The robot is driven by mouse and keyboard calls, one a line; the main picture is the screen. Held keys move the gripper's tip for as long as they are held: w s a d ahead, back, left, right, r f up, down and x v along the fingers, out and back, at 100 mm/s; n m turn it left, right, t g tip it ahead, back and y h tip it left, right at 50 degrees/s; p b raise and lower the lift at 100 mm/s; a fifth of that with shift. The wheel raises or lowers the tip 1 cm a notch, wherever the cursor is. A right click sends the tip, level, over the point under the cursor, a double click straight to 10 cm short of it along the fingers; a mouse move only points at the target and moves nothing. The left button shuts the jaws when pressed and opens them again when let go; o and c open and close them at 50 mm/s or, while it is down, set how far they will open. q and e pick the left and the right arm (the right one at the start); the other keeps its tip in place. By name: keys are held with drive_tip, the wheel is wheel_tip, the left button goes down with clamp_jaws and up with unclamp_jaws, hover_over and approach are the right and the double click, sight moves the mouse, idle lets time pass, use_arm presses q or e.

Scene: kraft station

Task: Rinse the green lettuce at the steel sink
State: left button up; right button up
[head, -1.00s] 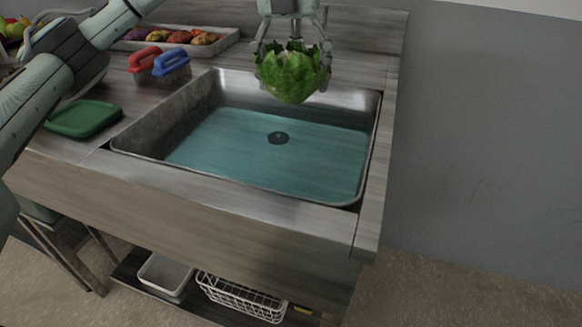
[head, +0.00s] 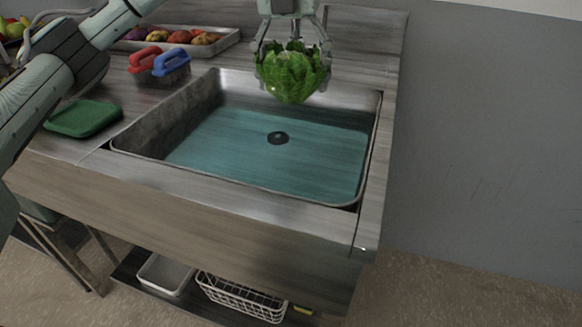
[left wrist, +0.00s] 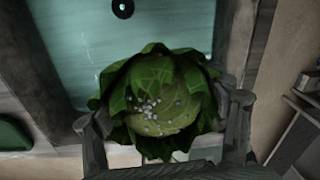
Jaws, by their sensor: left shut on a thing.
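The green lettuce (head: 291,76) is held by my left gripper (head: 291,62), whose fingers close around it from above. It hangs over the back right part of the steel sink (head: 240,190), above the water. In the left wrist view the lettuce (left wrist: 160,100) fills the space between the fingers, with pale shiny specks on its leaves. The sink holds blue-green water (head: 240,150) with a dark round drain (head: 278,138) in the middle. My right gripper does not show.
A red-handled and a blue-handled brush (head: 172,60) stand left of the sink. A green board (head: 83,118) lies at the left. A tray of produce (head: 230,39) sits behind. A white wire basket (head: 240,298) is on the shelf below.

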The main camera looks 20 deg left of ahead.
sight(293, 53)
use_arm(q)
drive_tip(key=shift+r, duration=0.1)
drive_tip(key=shift+r, duration=1.95)
